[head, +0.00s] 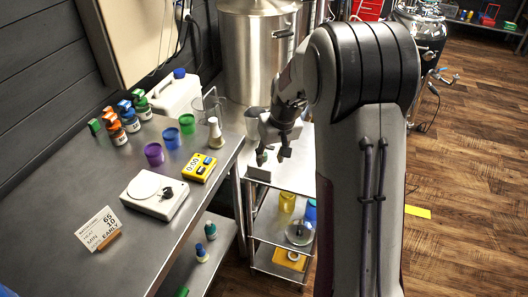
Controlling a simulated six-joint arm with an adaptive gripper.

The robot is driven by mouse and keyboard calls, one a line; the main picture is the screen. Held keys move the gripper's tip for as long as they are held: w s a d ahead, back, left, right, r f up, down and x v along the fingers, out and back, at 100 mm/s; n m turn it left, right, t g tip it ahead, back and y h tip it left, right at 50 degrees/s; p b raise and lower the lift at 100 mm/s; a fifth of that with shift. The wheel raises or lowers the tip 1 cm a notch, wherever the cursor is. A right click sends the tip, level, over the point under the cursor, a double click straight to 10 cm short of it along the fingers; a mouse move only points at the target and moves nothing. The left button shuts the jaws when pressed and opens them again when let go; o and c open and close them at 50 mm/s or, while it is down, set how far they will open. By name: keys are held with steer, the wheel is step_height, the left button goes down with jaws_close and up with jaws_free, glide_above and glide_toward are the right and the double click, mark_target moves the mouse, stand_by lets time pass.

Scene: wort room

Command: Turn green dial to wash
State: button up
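A small green part (262,158), which looks like the green dial, shows at a small grey box (258,173) on the top shelf of a metal cart. My gripper (270,149) is over the box, pointing down. Its two fingers are spread apart, one on the left and one on the right of the green part. I cannot tell whether either finger touches it. The dial's markings, its pointer and any wash label are too small or hidden to read.
The metal cart (292,179) holds cups and a glass vessel on its lower shelf. The steel bench (85,180) at left bears a scale (153,195), a yellow timer (199,168), cups, bottles and a card (99,229). A large steel kettle (255,55) stands behind.

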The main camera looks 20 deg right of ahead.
steer(key=shift+n+t, duration=0.7)
steer(key=shift+t, duration=0.1)
steer(key=w, duration=0.1)
steer(key=w+d+r, duration=0.1)
steer(key=w, duration=0.2)
steer(key=shift+w+d+r, duration=0.2)
steer(key=shift+w+r, duration=0.15)
steer(key=shift+r, duration=0.05)
steer(key=shift+x, duration=3.9)
steer(key=shift+d, duration=0.15)
jaws_close()
